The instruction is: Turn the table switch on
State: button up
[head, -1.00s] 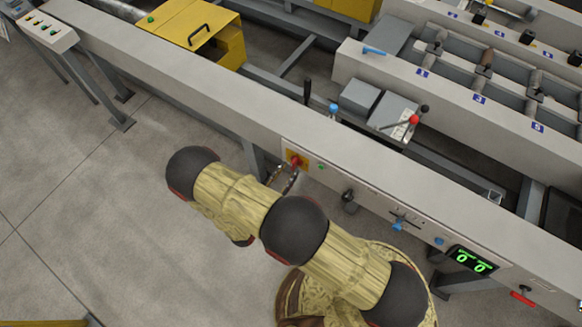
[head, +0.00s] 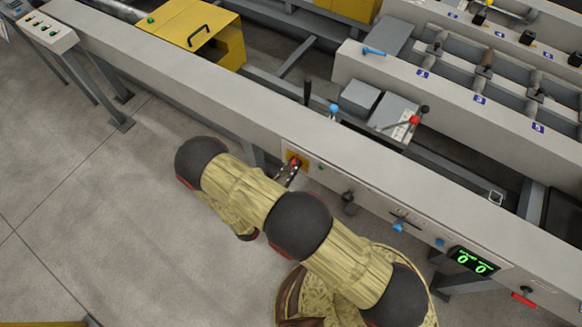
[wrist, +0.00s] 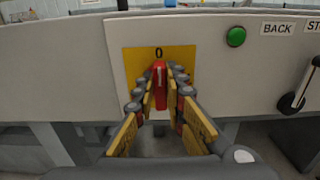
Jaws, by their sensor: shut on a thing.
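The table switch is a red handle (wrist: 160,86) on a yellow plate (wrist: 132,62) with a "0" above it, on the front face of the runout table. The handle stands upright, pointing toward the "0". My gripper (wrist: 161,88) is shut on the red handle, with one finger on each side of it. In the head view the yellow plate (head: 290,156) shows at the table's front panel, and my gripper (head: 292,170) reaches it from below. The lower part of the plate is hidden by the fingers.
A green button (wrist: 236,37) and a black lever (wrist: 297,98) are right of the switch. Further along the panel are blue handles (head: 398,227), a green digital display (head: 471,261) and a red handle (head: 523,299). The floor (head: 100,220) at left is clear.

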grip_shut()
jog(key=shift+m, duration=0.3)
jog(key=shift+s+d+f+m+b, duration=0.2)
jog(key=shift+m+b, duration=0.85)
jog(key=shift+m, duration=1.8)
jog(key=shift+s+d+f+m+b, duration=0.2)
jog(key=shift+m+b, duration=0.8)
jog(key=shift+m, duration=1.9)
jog(key=shift+d+f+m+b, duration=0.2)
jog(key=shift+m+b, duration=0.85)
jog(key=shift+m, duration=1.8)
jog(key=shift+a+f, duration=0.1)
jog(key=o, duration=0.6)
grip_release()
jog(key=shift+o, duration=0.3)
